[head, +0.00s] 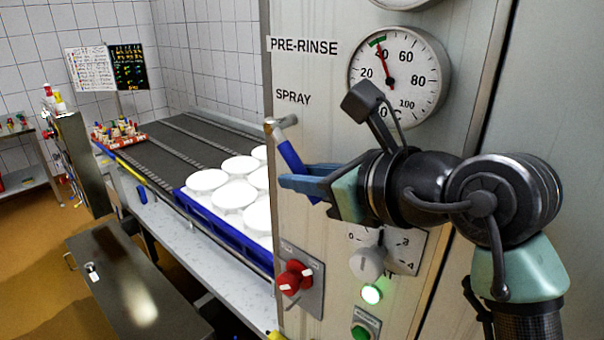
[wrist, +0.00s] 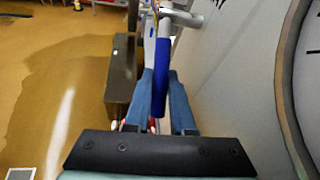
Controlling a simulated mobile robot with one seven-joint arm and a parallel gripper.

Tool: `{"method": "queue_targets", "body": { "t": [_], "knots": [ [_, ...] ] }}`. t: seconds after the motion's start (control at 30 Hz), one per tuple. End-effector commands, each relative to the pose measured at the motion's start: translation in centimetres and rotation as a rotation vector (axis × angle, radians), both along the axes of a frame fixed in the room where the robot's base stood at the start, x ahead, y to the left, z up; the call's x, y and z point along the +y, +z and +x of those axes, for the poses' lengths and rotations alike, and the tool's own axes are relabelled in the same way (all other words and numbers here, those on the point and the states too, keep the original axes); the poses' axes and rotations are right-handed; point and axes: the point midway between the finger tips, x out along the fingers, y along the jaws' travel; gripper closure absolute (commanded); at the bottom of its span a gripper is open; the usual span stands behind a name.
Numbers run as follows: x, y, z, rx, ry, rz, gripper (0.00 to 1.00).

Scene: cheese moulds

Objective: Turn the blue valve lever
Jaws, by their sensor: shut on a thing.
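The blue valve lever (head: 290,156) slants down to the right from a metal pipe fitting beside the SPRAY label on the steel panel. My gripper (head: 284,181) reaches in from the right and is shut on the lever's blue handle. The fingers partly hide the handle's lower part in the head view. In the wrist view the blue lever (wrist: 166,60) runs lengthwise between the two blue-grey fingers of my gripper (wrist: 163,82), with its free end towards the palm.
A dial gauge (head: 400,78) is on the panel just above my wrist. A red knob (head: 294,278), a grey selector knob (head: 367,263) and a lit green lamp (head: 371,294) sit below. White moulds (head: 232,195) in a blue crate stand on the conveyor to the left.

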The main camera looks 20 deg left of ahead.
Motion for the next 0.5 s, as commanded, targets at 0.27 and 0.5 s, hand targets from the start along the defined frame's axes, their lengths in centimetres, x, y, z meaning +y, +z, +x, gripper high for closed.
{"method": "queue_targets", "body": {
  "t": [0.27, 0.5],
  "knots": [
    [0.01, 0.10, 0.01, -0.003, 0.000, 0.003, 0.49],
    [0.01, 0.05, 0.01, -0.002, -0.001, 0.003, 0.48]
  ]
}}
